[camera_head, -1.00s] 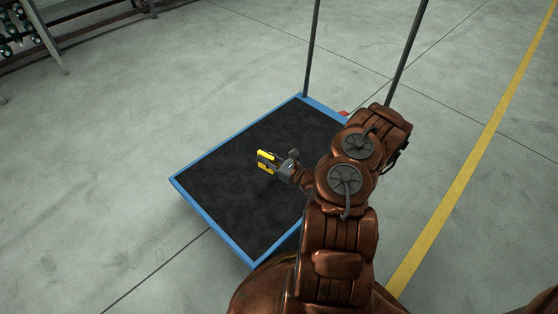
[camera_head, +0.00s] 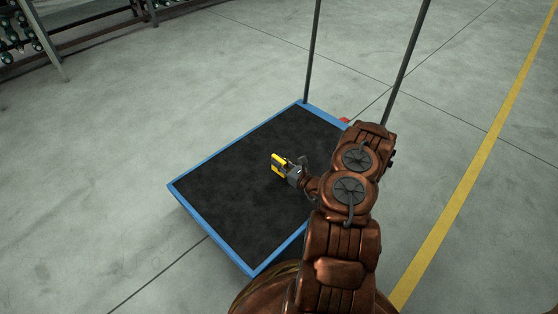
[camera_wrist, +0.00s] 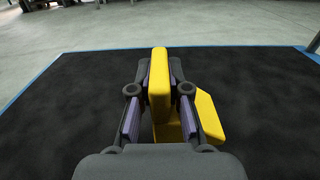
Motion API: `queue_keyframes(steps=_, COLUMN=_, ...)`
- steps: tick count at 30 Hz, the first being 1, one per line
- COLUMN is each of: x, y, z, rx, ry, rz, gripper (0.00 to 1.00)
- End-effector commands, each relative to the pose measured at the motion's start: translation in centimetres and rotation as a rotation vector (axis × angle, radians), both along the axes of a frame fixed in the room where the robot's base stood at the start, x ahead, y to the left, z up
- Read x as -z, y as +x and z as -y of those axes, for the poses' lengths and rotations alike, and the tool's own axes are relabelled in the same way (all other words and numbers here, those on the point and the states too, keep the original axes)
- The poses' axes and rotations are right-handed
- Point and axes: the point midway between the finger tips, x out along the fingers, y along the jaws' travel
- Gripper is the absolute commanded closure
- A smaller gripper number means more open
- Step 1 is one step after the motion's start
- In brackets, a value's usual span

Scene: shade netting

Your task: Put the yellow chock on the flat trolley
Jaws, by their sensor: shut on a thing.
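The flat trolley (camera_head: 222,180) has a black deck with a blue rim and shows in the middle of the head view. The yellow chock (camera_head: 278,163) is over the deck, held at the end of my arm. In the wrist view the yellow chock (camera_wrist: 160,82) stands upright between the two fingers, with a lower part reaching out to the right. My gripper (camera_wrist: 159,88) is shut on it, with a finger on each side. It also shows in the head view (camera_head: 287,168). I cannot tell whether the chock touches the deck.
Dark handle posts (camera_head: 312,50) rise from the far side of the trolley. A rack with bottle-like items (camera_head: 22,38) stands at the upper left. A yellow floor line (camera_head: 470,185) runs along the right. The rest of the deck is bare.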

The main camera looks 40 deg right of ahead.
Motion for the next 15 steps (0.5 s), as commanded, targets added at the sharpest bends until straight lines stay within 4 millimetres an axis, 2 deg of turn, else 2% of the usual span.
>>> queue_keyframes(steps=6, x=0.5, y=3.5, z=2.3, rx=-0.002, ry=-0.003, rz=0.005, gripper=1.0)
queue_keyframes(steps=15, x=0.5, y=5.1, z=3.6, rx=0.001, ry=-0.001, rz=0.003, gripper=1.0)
